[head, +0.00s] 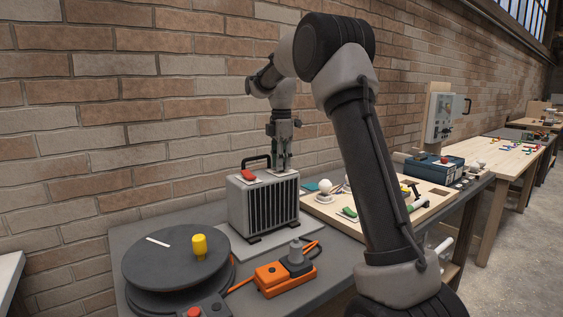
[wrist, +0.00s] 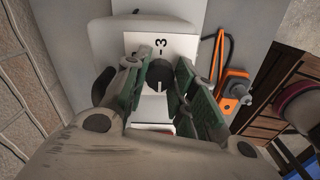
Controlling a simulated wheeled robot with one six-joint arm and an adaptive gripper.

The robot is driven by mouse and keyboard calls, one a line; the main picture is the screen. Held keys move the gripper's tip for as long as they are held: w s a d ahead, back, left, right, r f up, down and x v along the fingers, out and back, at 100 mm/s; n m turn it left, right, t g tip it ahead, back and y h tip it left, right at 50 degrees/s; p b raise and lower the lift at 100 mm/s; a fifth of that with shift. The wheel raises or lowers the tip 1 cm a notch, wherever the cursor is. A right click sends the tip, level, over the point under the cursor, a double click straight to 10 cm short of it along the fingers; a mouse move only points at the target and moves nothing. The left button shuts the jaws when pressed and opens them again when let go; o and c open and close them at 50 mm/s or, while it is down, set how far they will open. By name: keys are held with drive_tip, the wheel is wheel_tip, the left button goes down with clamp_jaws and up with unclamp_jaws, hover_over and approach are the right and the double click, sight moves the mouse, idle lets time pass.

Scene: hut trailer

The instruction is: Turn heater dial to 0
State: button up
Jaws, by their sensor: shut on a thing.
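The heater (head: 263,208) is a light grey box with a black grille and a black handle, standing on the grey bench against the brick wall. My gripper (head: 281,166) points down onto its top. In the wrist view, the black round dial (wrist: 159,74) sits on a white scale plate (wrist: 180,45) where a "3" mark shows. My gripper's green fingers (wrist: 158,88) close on the dial from both sides. A pale line shows on the dial. The other scale marks, including 0, are hidden or unreadable. A red switch (head: 248,174) is on the heater's top.
An orange power strip (head: 272,279) with a grey plug (head: 296,257) lies in front of the heater. A dark turntable (head: 165,255) with a yellow knob (head: 199,246) is at the left. A wooden board (head: 340,220) with small items lies to the right.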

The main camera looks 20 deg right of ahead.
drive_tip(key=o, duration=1.1)
drive_tip(key=shift+c, duration=0.2)
drive_tip(key=shift+r, duration=0.1)
wheel_tip(320, 180, up, 12)
